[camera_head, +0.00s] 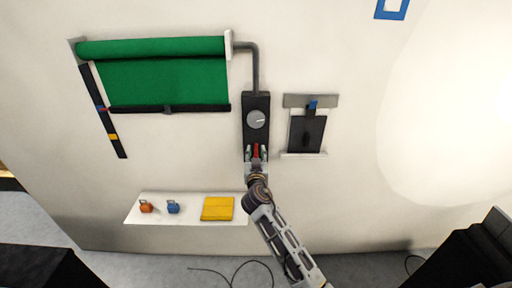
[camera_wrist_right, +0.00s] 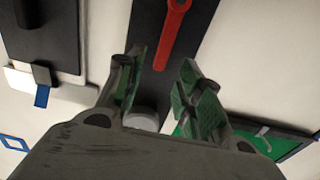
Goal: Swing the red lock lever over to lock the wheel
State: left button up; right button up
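The red lock lever (camera_head: 256,150) is on the lower part of a black wall panel (camera_head: 248,104). In the right wrist view the lever (camera_wrist_right: 173,28) is a long red bar with a round pivot end at the top. The light grey wheel (camera_head: 256,119) is above it on the panel; it shows partly behind the gripper in the wrist view (camera_wrist_right: 143,118). My right gripper (camera_head: 256,154) is open in front of the panel, its fingers (camera_wrist_right: 162,62) either side of the lever's free end. I cannot tell whether they touch it. My left gripper is not in view.
A green roller screen (camera_head: 165,80) hangs at left, with a grey pipe (camera_head: 256,65) running to the panel. A black clipboard-like plate (camera_head: 307,134) is close on the right. A white shelf (camera_head: 188,217) below holds two small padlock-like items and a yellow block (camera_head: 217,208).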

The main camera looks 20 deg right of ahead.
aim_at(256, 147)
jog(key=shift+p+x, duration=0.45)
jog(key=shift+x, duration=1.65)
grip_shut()
